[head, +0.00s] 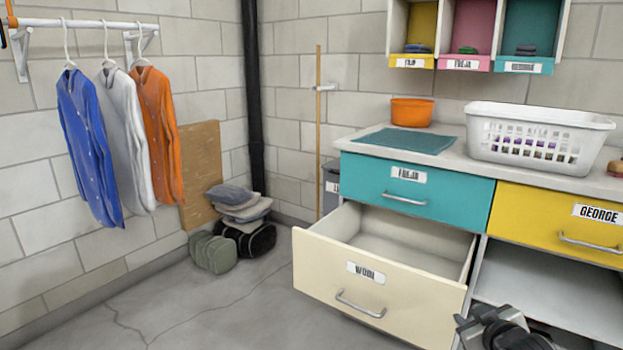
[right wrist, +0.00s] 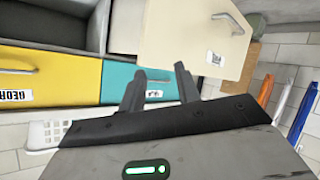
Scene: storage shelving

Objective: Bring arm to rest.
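My right gripper (head: 488,325) shows at the bottom right of the head view, in front of the cabinet and right of the open drawer. In the right wrist view its two dark fingers (right wrist: 159,86) stand apart with nothing between them. The cream drawer (head: 375,293) labelled WOOL is pulled out, and its visible inside is empty. Its front (right wrist: 190,38) also shows in the right wrist view, apart from the fingers. My left gripper is not in view.
A shut teal drawer (head: 418,187) and a shut yellow drawer (head: 556,222) sit under the counter. The counter holds a white basket (head: 540,117), an orange bowl (head: 411,112) and a teal cloth (head: 405,141). Shirts (head: 122,140) hang at left.

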